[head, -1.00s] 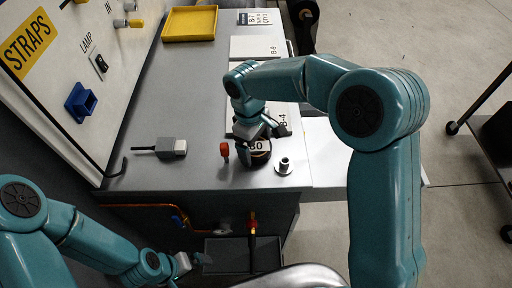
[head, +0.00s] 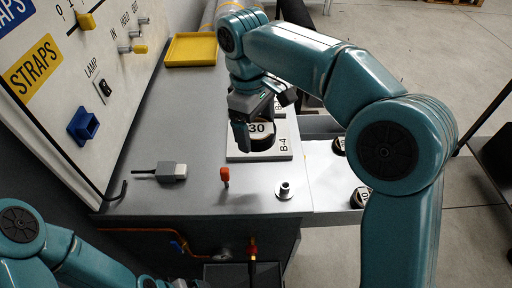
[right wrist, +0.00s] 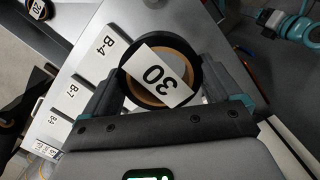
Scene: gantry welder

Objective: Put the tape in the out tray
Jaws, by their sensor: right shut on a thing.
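The tape is a black roll with a tan core and a white label reading 30 (right wrist: 165,75); it also shows in the head view (head: 262,142). My right gripper (head: 258,132) is shut on it, one finger on each side, as the right wrist view shows. It holds the tape over the pale B-4 plate (head: 285,153); I cannot tell whether they touch. A yellow tray (head: 190,63) lies at the back left of the bench; no label on it is readable. My left arm is at the lower left, its gripper barely in view at the bottom edge.
A red-capped peg (head: 225,178), a flanged metal tube (head: 284,190) and a grey block with a cable (head: 172,172) stand or lie at the bench front. More labelled rolls (head: 361,197) sit lower, right of the bench. The STRAPS panel (head: 60,90) rises at left. Bare bench lies before the yellow tray.

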